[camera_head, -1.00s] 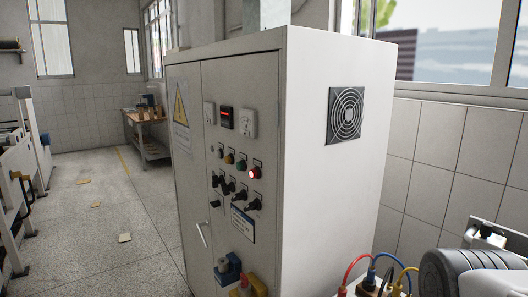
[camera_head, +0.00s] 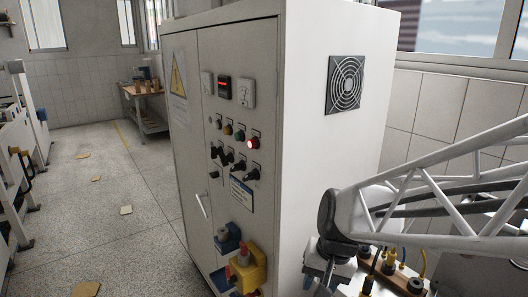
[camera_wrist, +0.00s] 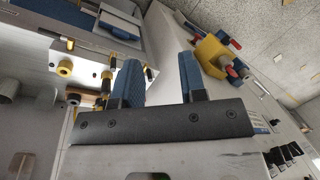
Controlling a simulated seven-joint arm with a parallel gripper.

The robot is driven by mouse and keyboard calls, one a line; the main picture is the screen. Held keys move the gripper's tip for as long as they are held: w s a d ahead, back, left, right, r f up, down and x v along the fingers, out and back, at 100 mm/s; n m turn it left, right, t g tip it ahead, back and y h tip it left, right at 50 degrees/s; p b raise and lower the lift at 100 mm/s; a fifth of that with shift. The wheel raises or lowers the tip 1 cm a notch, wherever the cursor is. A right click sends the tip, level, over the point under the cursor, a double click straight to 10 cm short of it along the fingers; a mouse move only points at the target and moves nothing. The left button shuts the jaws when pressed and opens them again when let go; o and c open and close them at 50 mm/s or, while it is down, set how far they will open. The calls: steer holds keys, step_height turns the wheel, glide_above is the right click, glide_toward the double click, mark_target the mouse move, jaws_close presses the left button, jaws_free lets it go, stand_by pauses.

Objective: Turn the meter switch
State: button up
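The grey control cabinet (camera_head: 237,110) stands in the middle of the head view. Its front carries a row of black rotary switches (camera_head: 227,158), with a lone black knob (camera_head: 214,176) below them at the left. I cannot tell which one is the meter switch. Black switches also show at the lower right edge of the wrist view (camera_wrist: 284,153). My gripper (camera_wrist: 160,78) has two blue fingers standing apart with nothing between them. In the head view my gripper (camera_head: 322,282) is low, right of the cabinet's front, well below and apart from the switches.
Two small meters (camera_head: 247,92) and a red display (camera_head: 224,88) sit above the switches, with a lit red lamp (camera_head: 253,143). A yellow box with a red knob (camera_head: 246,264) juts from the lower front. A bench with cables (camera_head: 395,270) stands at the lower right.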

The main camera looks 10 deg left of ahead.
steer(key=w+a+f+n+g+h, duration=0.1)
steer(key=w+a+f+n, duration=0.1)
steer(key=w+a+f, duration=0.3)
steer(key=w+a+f+n+g, duration=0.1)
steer(key=w+a+f, duration=0.1)
steer(key=a, duration=0.6)
steer(key=n+t+h, duration=1.4)
steer(key=n+t, duration=0.1)
steer(key=n, duration=0.9)
glide_toward(215, 152)
steer(key=shift+w+r, duration=0.1)
steer(key=shift+w, duration=0.45)
steer(key=x, duration=0.7)
steer(key=shift+w+d, duration=0.25)
steer(key=shift+d, duration=0.1)
steer(key=shift+c, duration=0.4)
